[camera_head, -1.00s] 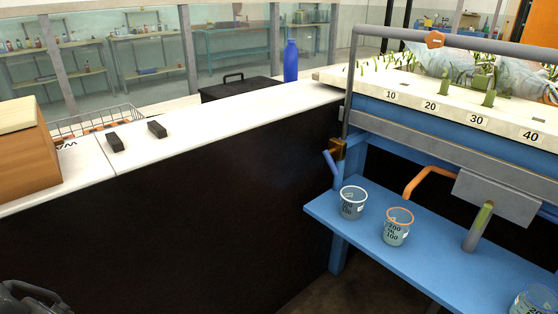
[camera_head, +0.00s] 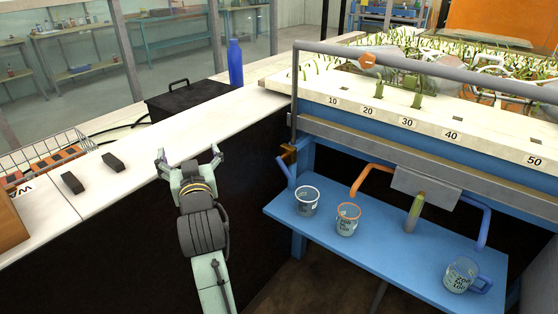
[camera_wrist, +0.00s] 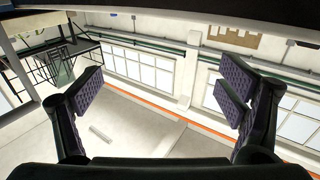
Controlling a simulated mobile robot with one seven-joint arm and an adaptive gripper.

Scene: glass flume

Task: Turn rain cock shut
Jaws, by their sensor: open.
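An orange knob (camera_head: 368,60), which looks like the rain cock, sits on the grey overhead pipe (camera_head: 440,68) above the planted bed in the head view. Its exact setting is too small to tell. A small brass-coloured fitting (camera_head: 287,153) sits near the foot of the pipe's upright. My gripper (camera_head: 188,155) is open and empty over the white bench top, well to the left of the pipe and lower in the picture. In the wrist view its two fingers (camera_wrist: 163,88) are spread apart with nothing between them. The cock does not show there.
A blue shelf (camera_head: 400,240) holds a clear cup (camera_head: 307,201), an orange-rimmed cup (camera_head: 347,219) and a blue-handled jug (camera_head: 461,275). Two dark blocks (camera_head: 113,162) (camera_head: 73,183) lie on the bench.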

